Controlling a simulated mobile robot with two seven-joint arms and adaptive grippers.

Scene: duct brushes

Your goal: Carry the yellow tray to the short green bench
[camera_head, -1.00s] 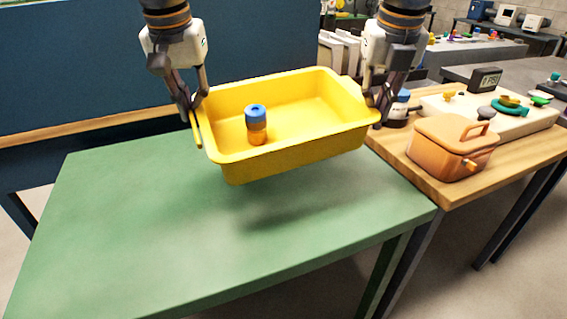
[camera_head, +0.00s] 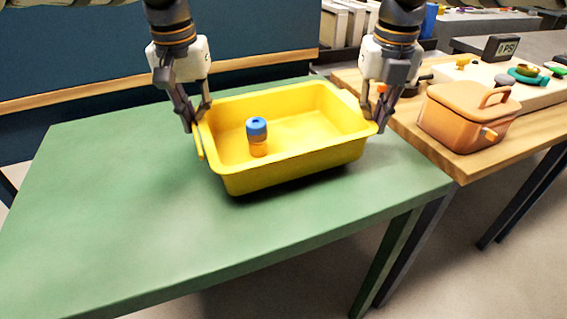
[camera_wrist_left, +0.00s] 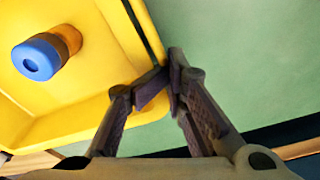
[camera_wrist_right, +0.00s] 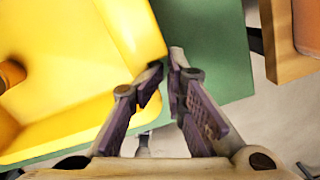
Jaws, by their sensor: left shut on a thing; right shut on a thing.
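The yellow tray (camera_head: 290,175) is at the far half of the green bench (camera_head: 150,220), right over its top. A dark shadow lies close along its lower edge; I cannot tell whether it touches the bench. An orange bottle with a blue cap (camera_head: 257,137) stands upright inside the tray. My left gripper (camera_head: 195,127) is shut on the tray's left rim, which also shows in the left wrist view (camera_wrist_left: 135,30). My right gripper (camera_head: 376,120) is shut on the tray's right rim, also seen in the right wrist view (camera_wrist_right: 140,35).
A wooden table (camera_head: 440,155) adjoins the bench on the right and holds an orange lidded box (camera_head: 465,115) and a pale board (camera_head: 535,90) with coloured parts. A dark blue panel (camera_head: 80,50) stands behind. The bench's near and left parts are clear.

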